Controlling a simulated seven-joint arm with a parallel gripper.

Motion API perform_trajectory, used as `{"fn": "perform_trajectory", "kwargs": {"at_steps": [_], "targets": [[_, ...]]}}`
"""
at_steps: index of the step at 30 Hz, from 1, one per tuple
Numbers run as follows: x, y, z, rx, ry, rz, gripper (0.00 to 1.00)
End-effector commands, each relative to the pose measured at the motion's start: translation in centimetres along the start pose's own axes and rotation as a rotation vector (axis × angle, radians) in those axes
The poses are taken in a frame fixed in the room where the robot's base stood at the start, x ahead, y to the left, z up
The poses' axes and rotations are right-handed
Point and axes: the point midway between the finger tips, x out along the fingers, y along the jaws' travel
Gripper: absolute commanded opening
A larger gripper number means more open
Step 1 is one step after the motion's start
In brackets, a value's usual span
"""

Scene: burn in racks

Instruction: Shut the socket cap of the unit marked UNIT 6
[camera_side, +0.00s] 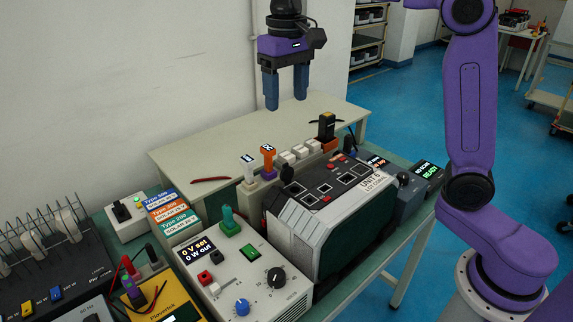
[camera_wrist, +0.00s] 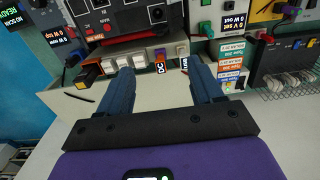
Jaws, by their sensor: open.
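The unit marked UNIT 6 (camera_side: 372,184) is a white and black box in the middle of the bench in the side view. Its sloping dark top panel has several square outlines and red parts. A small black piece (camera_side: 287,173) stands up at its left rear edge; I cannot tell whether it is the socket cap. In the wrist view the unit's dark panel (camera_wrist: 122,18) is at the top, cut off by the frame. My gripper (camera_side: 286,102) is open and empty, high above the pale table behind the unit. Its two blue fingers (camera_wrist: 160,68) also show in the wrist view.
A row of plugs and white blocks (camera_side: 287,156) stands behind the unit, with an orange-topped plug (camera_side: 268,156) and a black and yellow one (camera_side: 326,126). A power supply (camera_side: 250,262) stands front left. The pale table (camera_side: 220,153) is mostly clear.

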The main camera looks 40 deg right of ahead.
Motion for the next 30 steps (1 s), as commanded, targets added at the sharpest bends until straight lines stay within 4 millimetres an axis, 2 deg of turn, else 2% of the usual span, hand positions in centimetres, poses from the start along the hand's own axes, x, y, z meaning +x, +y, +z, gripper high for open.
{"fn": "perform_trajectory", "kwargs": {"at_steps": [4,8,24,30], "targets": [[1.1,0.1,0.0,0.003,-0.003,0.001,0.66],[3.1,0.1,0.1,0.002,-0.004,0.002,0.66],[13.2,0.1,0.0,0.002,-0.002,0.001,0.66],[16.0,0.1,0.0,0.002,0.0,0.0,0.66]]}}
